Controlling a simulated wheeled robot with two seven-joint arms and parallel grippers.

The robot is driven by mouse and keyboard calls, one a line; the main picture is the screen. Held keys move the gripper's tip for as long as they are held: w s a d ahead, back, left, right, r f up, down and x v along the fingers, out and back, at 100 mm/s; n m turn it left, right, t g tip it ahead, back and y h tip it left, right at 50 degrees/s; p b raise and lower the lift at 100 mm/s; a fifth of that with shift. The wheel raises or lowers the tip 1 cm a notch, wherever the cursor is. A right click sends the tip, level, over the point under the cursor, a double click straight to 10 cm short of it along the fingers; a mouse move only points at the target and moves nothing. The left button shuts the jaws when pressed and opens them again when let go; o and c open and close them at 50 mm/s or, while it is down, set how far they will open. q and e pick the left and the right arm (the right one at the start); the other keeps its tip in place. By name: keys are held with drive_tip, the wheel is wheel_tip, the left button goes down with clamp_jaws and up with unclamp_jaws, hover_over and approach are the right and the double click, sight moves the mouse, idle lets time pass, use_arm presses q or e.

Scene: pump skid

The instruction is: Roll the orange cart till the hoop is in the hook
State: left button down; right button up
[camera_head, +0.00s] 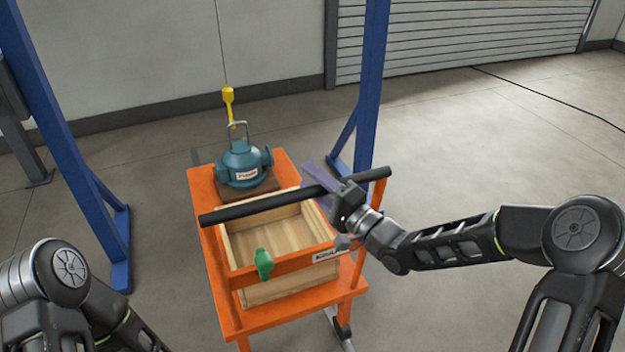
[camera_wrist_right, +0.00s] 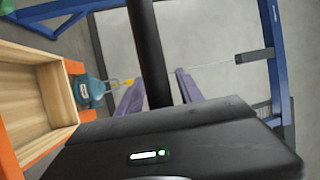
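The orange cart (camera_head: 283,268) stands in the middle of the head view, with a black push bar (camera_head: 258,208) across its near part. A teal pump (camera_head: 242,164) sits at its far end, with a grey hoop (camera_head: 238,129) on top. A yellow hook (camera_head: 228,97) hangs on a thin cable and overlaps the hoop's top in the picture; I cannot tell whether they are engaged. My right gripper (camera_head: 327,183) is at the bar's right part. In the right wrist view its purple fingers (camera_wrist_right: 158,93) stand apart on either side of the bar (camera_wrist_right: 148,45). My left gripper is out of view.
An open wooden box (camera_head: 262,235) is on the cart, with a green handle (camera_head: 264,263) at the cart's front. Blue frame posts stand left (camera_head: 65,130) and right (camera_head: 369,80) of the cart. The floor at right is clear except for a dark cable.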

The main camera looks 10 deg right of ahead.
clamp_jaws()
drive_tip(key=shift+f, duration=0.1)
idle(1.1)
